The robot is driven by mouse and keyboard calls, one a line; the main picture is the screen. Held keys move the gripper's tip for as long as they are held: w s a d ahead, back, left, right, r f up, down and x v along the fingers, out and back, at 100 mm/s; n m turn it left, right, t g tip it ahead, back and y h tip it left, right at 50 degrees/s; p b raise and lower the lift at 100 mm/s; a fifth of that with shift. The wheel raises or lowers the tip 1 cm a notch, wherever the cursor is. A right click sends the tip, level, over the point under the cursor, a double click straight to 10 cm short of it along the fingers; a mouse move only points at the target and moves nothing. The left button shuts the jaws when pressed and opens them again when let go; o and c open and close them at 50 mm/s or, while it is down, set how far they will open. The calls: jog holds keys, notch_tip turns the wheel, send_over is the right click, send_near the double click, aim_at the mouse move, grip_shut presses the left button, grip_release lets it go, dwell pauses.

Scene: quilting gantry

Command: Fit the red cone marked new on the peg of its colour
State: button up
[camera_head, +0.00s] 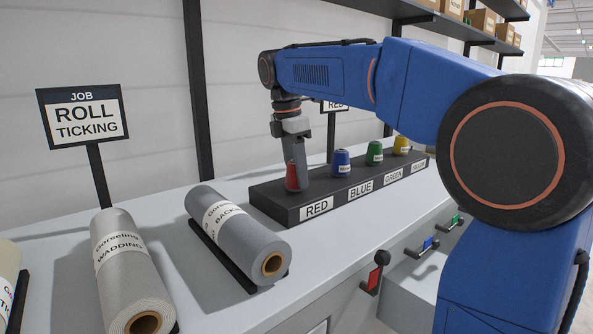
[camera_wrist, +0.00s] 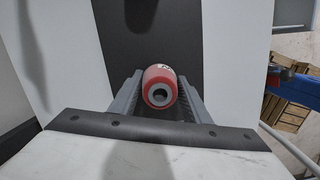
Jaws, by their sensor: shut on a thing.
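The red cone (camera_head: 297,178) is between the fingers of my gripper (camera_head: 296,158), over the left end of the dark peg block (camera_head: 276,204), above the label RED (camera_head: 317,209). The wrist view shows the red cone (camera_wrist: 160,77) gripped between both fingers, its narrow end with a hole facing the camera. A scrap of white label shows on it, not readable. I cannot tell whether the cone sits on its peg or just above; no red peg is visible.
A blue cone (camera_head: 341,162), a green cone (camera_head: 375,153) and a yellow cone (camera_head: 401,146) stand on the block to the right. Fabric rolls (camera_head: 235,236) lie left, below the sign ROLL TICKING (camera_head: 83,116). A red-handled lever (camera_head: 376,273) is on the front.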

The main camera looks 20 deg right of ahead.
jog(key=o, duration=1.2)
jog(key=r, duration=0.4)
jog(key=a+r, duration=0.1)
jog(key=r, duration=0.7)
jog(key=shift+s+a, duration=0.1)
jog(key=shift+a, duration=0.25)
jog(key=shift+s+f, duration=0.1)
